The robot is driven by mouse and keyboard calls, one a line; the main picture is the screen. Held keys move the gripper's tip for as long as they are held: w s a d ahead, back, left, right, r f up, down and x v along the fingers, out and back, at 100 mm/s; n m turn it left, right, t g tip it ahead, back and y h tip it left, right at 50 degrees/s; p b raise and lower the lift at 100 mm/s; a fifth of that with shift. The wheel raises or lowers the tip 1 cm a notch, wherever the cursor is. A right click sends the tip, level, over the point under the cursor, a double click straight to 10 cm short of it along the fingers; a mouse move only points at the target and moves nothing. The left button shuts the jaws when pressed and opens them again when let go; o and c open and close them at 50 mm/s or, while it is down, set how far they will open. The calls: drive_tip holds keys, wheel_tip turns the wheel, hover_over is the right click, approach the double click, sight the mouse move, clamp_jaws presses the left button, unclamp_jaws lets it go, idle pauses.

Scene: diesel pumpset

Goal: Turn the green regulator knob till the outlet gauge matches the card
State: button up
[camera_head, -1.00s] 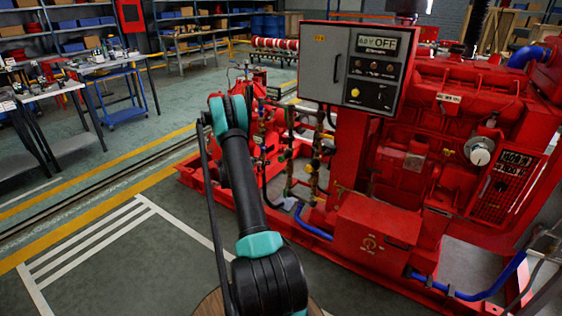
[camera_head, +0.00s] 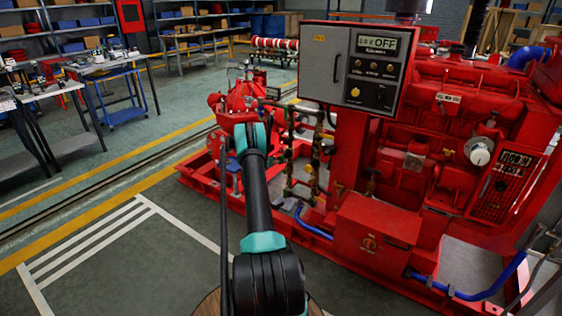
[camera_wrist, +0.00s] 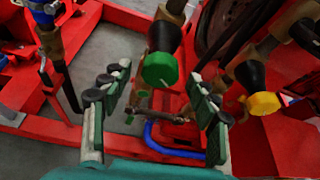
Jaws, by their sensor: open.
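The green regulator knob (camera_wrist: 159,69) faces the camera in the wrist view, on the lower end of a black and brass body (camera_wrist: 165,33). A small white mark shows on its face. My gripper (camera_wrist: 160,92) is open, with its two padded fingers left and right of the knob in the picture. The knob appears between and beyond the fingertips, and I see no contact. In the head view my arm reaches toward the pipework, and the gripper itself is hidden behind the arm. I cannot make out the outlet gauge or the card in either view.
A yellow knob (camera_wrist: 263,103) on a similar fitting stands right of the right finger. A blue hose (camera_wrist: 165,145) runs below the knob. A red frame and brass pipes (camera_head: 312,165) crowd the area. The striped floor (camera_head: 120,250) left of the pumpset is clear.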

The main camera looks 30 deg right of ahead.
drive_tip(key=shift+x, duration=1.55)
